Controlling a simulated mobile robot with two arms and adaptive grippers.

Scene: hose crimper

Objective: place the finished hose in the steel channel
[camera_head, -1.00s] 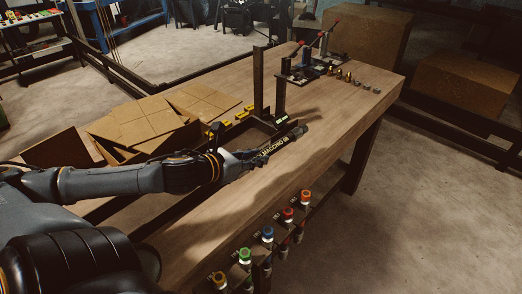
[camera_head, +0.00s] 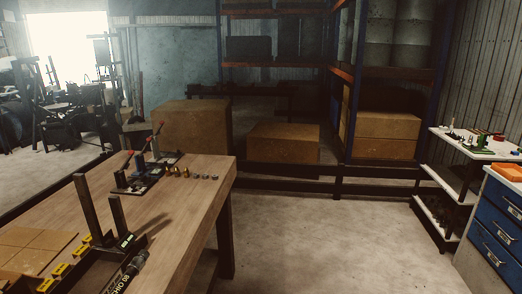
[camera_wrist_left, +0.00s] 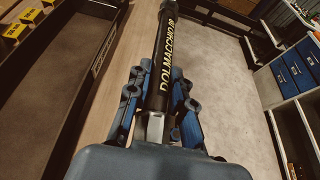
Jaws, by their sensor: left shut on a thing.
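The finished hose (camera_wrist_left: 163,50) is black with yellow lettering. In the left wrist view my left gripper (camera_wrist_left: 157,103) is shut on it near a metal end fitting, and the hose extends away from the fingers. In the head view the far end of the hose (camera_head: 131,270) shows at the bottom edge, beside a dark steel channel (camera_head: 100,262) with two tall uprights on the wooden bench. A dark channel wall (camera_wrist_left: 99,58) also shows left of the hose in the left wrist view. The hose appears outside the channel; its height is unclear. My right gripper is not in view.
Red-handled tools (camera_head: 145,172) and small fittings stand farther back on the bench (camera_head: 188,215). Floor right of the bench is clear up to a blue drawer cabinet (camera_head: 495,225).

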